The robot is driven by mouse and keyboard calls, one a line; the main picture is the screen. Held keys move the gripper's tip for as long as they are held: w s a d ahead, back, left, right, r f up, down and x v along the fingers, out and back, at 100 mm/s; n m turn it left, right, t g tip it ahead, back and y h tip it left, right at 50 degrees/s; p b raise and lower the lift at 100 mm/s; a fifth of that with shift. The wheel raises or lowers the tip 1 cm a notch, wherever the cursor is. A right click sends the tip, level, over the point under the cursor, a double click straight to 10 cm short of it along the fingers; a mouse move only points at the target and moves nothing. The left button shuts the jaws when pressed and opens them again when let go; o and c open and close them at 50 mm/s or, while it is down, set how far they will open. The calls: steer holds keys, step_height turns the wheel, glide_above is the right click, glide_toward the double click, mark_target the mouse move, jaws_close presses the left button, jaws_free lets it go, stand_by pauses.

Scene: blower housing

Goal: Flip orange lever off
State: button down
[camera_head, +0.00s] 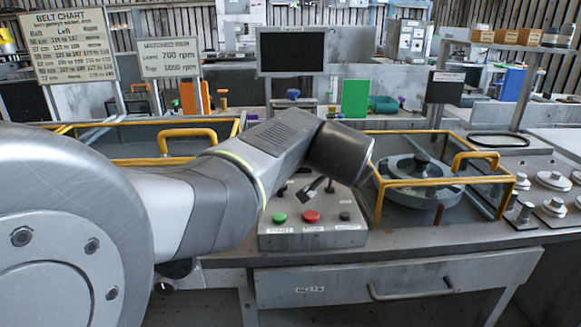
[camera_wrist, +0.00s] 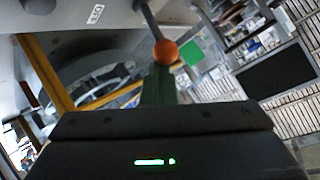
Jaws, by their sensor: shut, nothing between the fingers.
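The orange lever's round knob (camera_wrist: 165,52) shows in the wrist view, on a thin grey rod that runs up to a grey panel. I cannot make out this knob in the head view, where my arm covers part of the control box (camera_head: 310,236). My gripper (camera_wrist: 158,84) is shut and empty, with its narrow fingers just below the knob in the wrist view. I cannot tell whether they touch it. In the head view my gripper (camera_head: 311,189) is small and dark above the box.
The box has a green button (camera_head: 279,218), a red button (camera_head: 311,217) and a black knob (camera_head: 345,216). A yellow-railed guard (camera_head: 436,183) around a round housing (camera_head: 420,180) stands close on the right. Another yellow rail (camera_head: 188,133) is behind my arm. A small white label (camera_wrist: 96,14) is near the lever.

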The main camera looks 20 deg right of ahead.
steer(key=shift+p, duration=0.35)
steer(key=shift+r, duration=0.1)
steer(key=shift+r+p, duration=0.65)
steer(key=shift+r, duration=0.05)
